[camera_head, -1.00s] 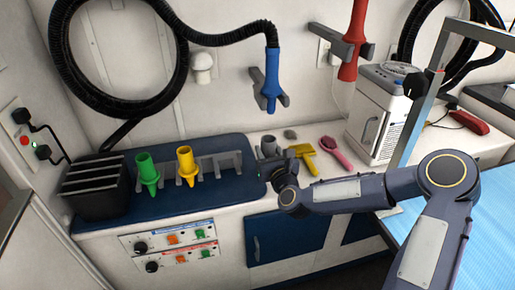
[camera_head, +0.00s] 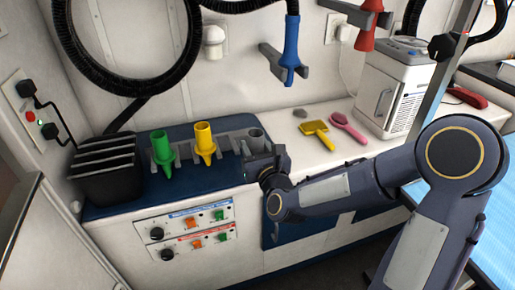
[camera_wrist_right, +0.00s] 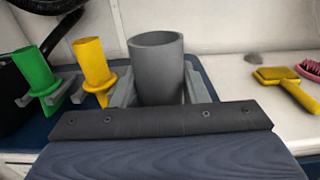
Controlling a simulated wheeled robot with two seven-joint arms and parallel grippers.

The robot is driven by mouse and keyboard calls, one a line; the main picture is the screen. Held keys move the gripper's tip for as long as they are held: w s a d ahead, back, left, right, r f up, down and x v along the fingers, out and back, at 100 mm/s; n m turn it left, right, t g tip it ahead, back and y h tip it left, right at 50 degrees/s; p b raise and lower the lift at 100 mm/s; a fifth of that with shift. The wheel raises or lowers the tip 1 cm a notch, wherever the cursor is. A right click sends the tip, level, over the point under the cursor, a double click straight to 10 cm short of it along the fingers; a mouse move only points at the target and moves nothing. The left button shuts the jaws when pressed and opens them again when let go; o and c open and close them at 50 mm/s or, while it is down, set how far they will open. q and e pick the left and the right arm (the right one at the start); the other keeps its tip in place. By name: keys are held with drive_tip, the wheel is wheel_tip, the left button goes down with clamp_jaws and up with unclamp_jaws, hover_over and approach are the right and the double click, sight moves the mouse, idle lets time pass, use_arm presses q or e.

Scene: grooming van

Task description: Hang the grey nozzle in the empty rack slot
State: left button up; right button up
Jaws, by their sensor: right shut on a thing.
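The grey nozzle (camera_head: 256,134) is upright at the right end of the grey rack (camera_head: 228,142). My right gripper (camera_head: 259,154) is shut on it from the front. In the right wrist view the nozzle's open round top (camera_wrist_right: 157,65) rises behind the gripper's dark edge, with a grey prong on each side. Its lower part is hidden, so I cannot tell whether it sits in the slot. The green nozzle (camera_head: 162,150) and yellow nozzle (camera_head: 204,140) hang in the rack to the left. My left gripper is out of view.
A black slotted bin (camera_head: 105,175) stands left of the rack. A yellow brush (camera_head: 316,130), pink brush (camera_head: 347,126) and grey stone (camera_head: 300,113) lie on the counter to the right. A blue dryer nozzle (camera_head: 290,50) hangs on the wall above. A white machine (camera_head: 398,88) stands farther right.

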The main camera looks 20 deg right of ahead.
drive_tip(key=w+b, duration=0.1)
drive_tip(key=w, duration=1)
drive_tip(key=shift+w+a+f+b, duration=0.15)
drive_tip(key=shift+a+f+b, duration=0.05)
drive_tip(key=shift+f+b, duration=0.2)
idle(0.8)
drive_tip(key=shift+b, duration=0.55)
drive_tip(key=shift+f, duration=0.1)
idle(0.4)
drive_tip(key=shift+f+b, duration=0.55)
drive_tip(key=shift+b, duration=0.5)
